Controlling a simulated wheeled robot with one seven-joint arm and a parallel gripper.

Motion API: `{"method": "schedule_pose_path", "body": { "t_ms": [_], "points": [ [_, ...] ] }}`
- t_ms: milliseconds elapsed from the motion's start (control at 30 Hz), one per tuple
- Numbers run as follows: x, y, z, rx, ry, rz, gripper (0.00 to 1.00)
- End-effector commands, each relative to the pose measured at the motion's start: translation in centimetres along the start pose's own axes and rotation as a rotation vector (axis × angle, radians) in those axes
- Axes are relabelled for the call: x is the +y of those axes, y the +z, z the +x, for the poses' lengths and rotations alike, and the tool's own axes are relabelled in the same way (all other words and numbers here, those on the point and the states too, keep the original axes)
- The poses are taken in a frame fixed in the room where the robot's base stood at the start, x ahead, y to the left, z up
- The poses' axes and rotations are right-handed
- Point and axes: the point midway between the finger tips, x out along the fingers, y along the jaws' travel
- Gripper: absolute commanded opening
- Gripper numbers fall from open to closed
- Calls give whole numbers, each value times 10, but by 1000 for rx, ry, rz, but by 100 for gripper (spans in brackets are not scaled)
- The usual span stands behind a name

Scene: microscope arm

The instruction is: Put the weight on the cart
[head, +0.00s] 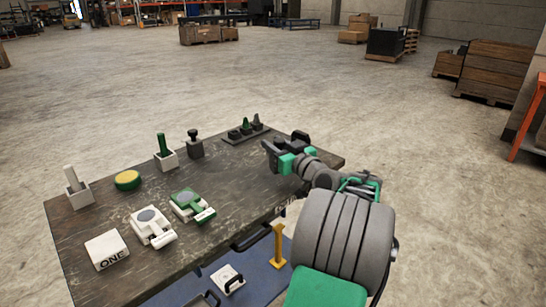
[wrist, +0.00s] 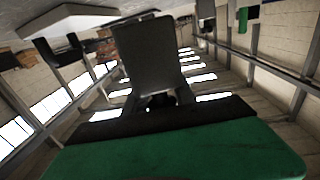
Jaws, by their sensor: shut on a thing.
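My gripper (head: 280,153) is low over the right part of the dark table (head: 232,228), just right of a small tray of cone-shaped pieces. It is shut on a dark thing that its own fingers mostly hide, so I cannot tell its shape or whether it is the weight. In the wrist view, a dark grey block-like part (wrist: 150,55) stands beyond my green gripper body. A blue platform (head: 255,291) shows below the table's front edge and may be the cart. It carries a yellow post (head: 279,246) and a small white piece (head: 229,279).
On the table are a white block marked ONE (head: 107,249), a white device (head: 152,229), a green device (head: 191,206), a yellow-topped puck (head: 127,179), and white (head: 76,191), green (head: 165,152) and black (head: 194,144) levers. The peg tray (head: 233,141) is near the back edge.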

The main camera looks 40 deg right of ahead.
Motion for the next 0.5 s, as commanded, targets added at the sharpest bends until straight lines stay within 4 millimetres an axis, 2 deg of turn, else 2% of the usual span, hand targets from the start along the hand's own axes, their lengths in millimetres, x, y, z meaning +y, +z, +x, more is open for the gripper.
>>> {"method": "schedule_pose_path", "body": {
  "t_ms": [133,333,500],
  "points": [
    [0,7,8,4,-1,-4,0],
    [1,37,10,4,0,-2,0],
    [1,38,10,6,0,-5,0]
  ]
}}
